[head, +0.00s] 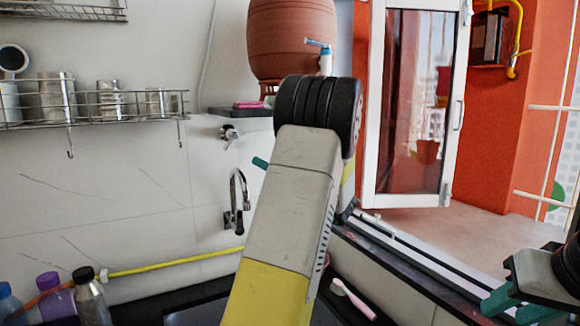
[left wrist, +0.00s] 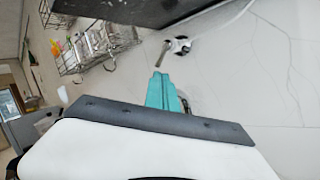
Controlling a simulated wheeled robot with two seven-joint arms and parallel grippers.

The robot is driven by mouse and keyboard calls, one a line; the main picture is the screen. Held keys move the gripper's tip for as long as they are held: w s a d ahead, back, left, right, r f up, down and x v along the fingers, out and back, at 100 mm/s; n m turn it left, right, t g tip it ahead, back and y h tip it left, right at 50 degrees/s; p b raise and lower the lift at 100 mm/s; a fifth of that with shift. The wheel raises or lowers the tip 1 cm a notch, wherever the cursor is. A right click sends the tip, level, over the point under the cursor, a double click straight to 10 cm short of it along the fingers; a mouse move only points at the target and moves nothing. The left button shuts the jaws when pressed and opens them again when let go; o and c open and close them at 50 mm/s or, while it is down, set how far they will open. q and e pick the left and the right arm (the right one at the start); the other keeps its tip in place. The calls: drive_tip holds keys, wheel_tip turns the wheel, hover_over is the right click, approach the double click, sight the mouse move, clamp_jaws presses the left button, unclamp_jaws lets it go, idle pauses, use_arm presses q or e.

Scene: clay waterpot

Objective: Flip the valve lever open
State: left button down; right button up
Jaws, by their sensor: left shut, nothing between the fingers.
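A small metal valve (head: 229,133) sticks out of the white wall below the dark shelf. In the left wrist view the valve (left wrist: 180,45) has a thin metal lever (left wrist: 162,54) pointing down toward my fingertips. My left gripper (head: 260,163) is mostly hidden behind my own arm; only a teal tip shows. In the left wrist view its teal fingers (left wrist: 163,92) are shut and empty, just below the lever; I cannot tell whether they touch it. A clay pot (head: 290,38) has a tap with a blue lever (head: 318,43). My right gripper (head: 512,305) is open at the lower right.
A curved faucet (head: 238,190) stands on the wall below the valve. A wire rack (head: 95,108) with metal cups hangs at left. An open window (head: 415,105) is at right.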

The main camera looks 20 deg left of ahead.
sight(228, 146)
use_arm(q)
drive_tip(key=x, duration=1)
drive_tip(key=shift+s+a+r+m+t+y, duration=0.1)
drive_tip(key=shift+m+t+y, duration=0.15)
drive_tip(key=shift+m, duration=0.35)
drive_tip(key=shift+s+a+m+t+y, duration=0.15)
drive_tip(key=shift+m+t, duration=0.2)
drive_tip(key=shift+m, duration=0.25)
drive_tip(key=shift+s+r+m+t, duration=0.1)
drive_tip(key=shift+m+t, duration=0.4)
drive_tip(key=shift+m, duration=0.2)
drive_tip(key=shift+s+a+r, duration=0.55)
drive_tip(key=shift+s, duration=0.05)
drive_tip(key=shift+f, duration=0.1)
